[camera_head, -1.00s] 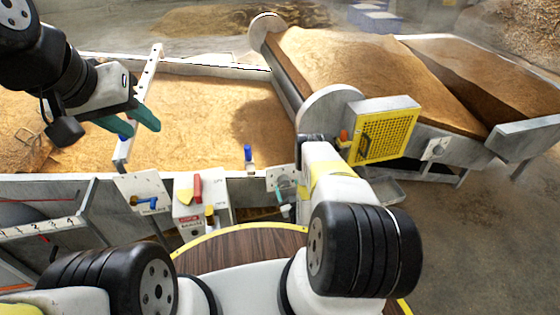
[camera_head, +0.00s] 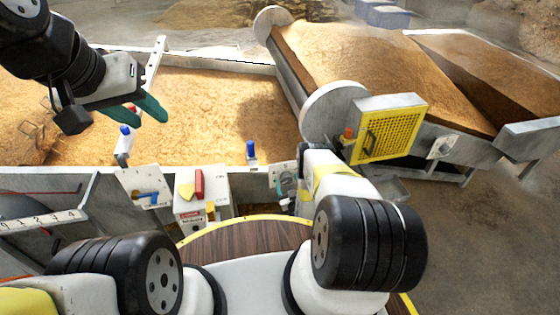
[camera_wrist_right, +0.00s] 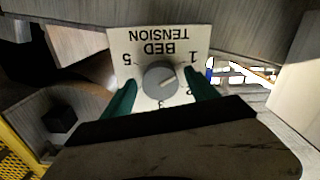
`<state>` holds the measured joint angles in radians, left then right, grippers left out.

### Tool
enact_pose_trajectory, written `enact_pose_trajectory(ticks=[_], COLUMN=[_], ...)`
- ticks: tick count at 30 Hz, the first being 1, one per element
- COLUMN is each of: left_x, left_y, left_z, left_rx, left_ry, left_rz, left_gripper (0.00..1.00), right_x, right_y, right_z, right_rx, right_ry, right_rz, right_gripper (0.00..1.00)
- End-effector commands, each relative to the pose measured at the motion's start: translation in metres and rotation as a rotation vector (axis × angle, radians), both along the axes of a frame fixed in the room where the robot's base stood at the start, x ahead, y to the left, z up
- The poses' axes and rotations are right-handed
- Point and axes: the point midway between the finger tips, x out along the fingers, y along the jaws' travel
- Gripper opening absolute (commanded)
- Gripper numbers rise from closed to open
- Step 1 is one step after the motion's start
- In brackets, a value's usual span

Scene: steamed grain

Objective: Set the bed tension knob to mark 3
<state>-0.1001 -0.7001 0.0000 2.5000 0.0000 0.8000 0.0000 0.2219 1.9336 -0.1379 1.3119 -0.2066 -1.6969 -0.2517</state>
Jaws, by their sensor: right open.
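The grey bed tension knob (camera_wrist_right: 160,77) sits on a pale plate (camera_wrist_right: 115,45) marked BED TENSION, upside down in the right wrist view. Marks 1 and 2 are at right, 3 at bottom, 5 at left. The knob's light line points right, toward the 1–2 side; its exact mark is unclear. My right gripper (camera_wrist_right: 160,92) is open, its green fingers on either side of the knob; contact cannot be told. In the head view the plate (camera_head: 283,178) is partly hidden by my right arm.
A white box with a red handle (camera_head: 198,185) and a panel with a blue lever (camera_head: 148,197) stand left of the knob plate. A blue-topped post (camera_head: 250,151) rises near the bed's edge. A yellow mesh guard (camera_head: 390,132) is right of my right arm.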

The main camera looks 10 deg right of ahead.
Motion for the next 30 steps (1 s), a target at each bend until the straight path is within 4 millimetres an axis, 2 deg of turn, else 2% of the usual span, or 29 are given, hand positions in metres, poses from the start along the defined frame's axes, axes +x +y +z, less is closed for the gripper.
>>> enact_pose_trajectory(ticks=[4, 5, 12, 14, 23, 30], left_x=[0.0000, 0.0000, 0.0000, 0.0000, 0.0000, 0.0000], left_y=[0.0000, 0.0000, 0.0000, 0.0000, 0.0000, 0.0000], left_z=[0.0000, 0.0000, 0.0000, 0.0000, 0.0000, 0.0000], left_rx=[0.000, 0.000, 0.000, 0.000, 0.000, 0.000], left_ry=[0.000, 0.000, 0.000, 0.000, 0.000, 0.000], left_rz=[0.000, 0.000, 0.000, 0.000, 0.000, 0.000], left_gripper=[0.36, 0.36, 0.36, 0.36, 0.36, 0.36], right_x=[0.0000, 0.0000, -0.0002, -0.0002, -0.0004, -0.0006], right_y=[0.0001, 0.0001, 0.0001, 0.0001, 0.0001, -0.0005], right_z=[0.0001, 0.0001, 0.0000, 0.0000, -0.0001, -0.0004], right_rx=[0.000, 0.000, 0.000, 0.000, 0.039, 0.177], right_ry=[0.000, 0.000, 0.000, 0.000, 0.002, 0.007], right_rz=[0.000, 0.000, 0.000, 0.000, 0.001, -0.001], right_gripper=[0.68, 0.64, 0.17, 0.07, 0.07, 0.07])
